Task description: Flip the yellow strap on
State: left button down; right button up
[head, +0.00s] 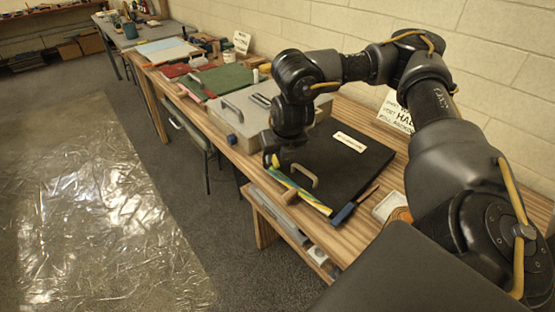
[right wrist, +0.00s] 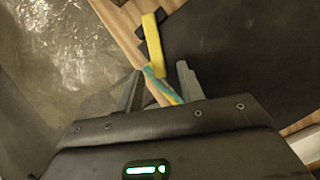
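The yellow strap (right wrist: 152,44) shows in the right wrist view as a short flat bar along the edge of the black board (right wrist: 215,50). A small yellow part by the gripper in the head view (head: 275,160) looks like the same strap. My right gripper (right wrist: 159,69) is open, pointing down over the board's edge. The strap's near end lies around the gap between the fingertips; whether they touch it I cannot tell. A teal-and-yellow striped strip (right wrist: 163,88) runs between the fingers. In the head view, my right gripper (head: 271,161) partly hides this spot. My left gripper is out of view.
The black board (head: 350,165) has a tan handle (head: 303,176). A grey case (head: 240,115) stands behind. Clear plastic sheeting (head: 95,200) covers the floor at left.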

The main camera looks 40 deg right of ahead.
jog(key=shift+x, duration=0.85)
jog(key=shift+w, duration=0.1)
jog(key=shift+a, duration=0.1)
grip_shut()
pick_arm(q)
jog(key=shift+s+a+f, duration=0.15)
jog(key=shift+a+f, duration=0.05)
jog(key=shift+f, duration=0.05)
pick_arm(e)
jog(key=shift+f, duration=0.1)
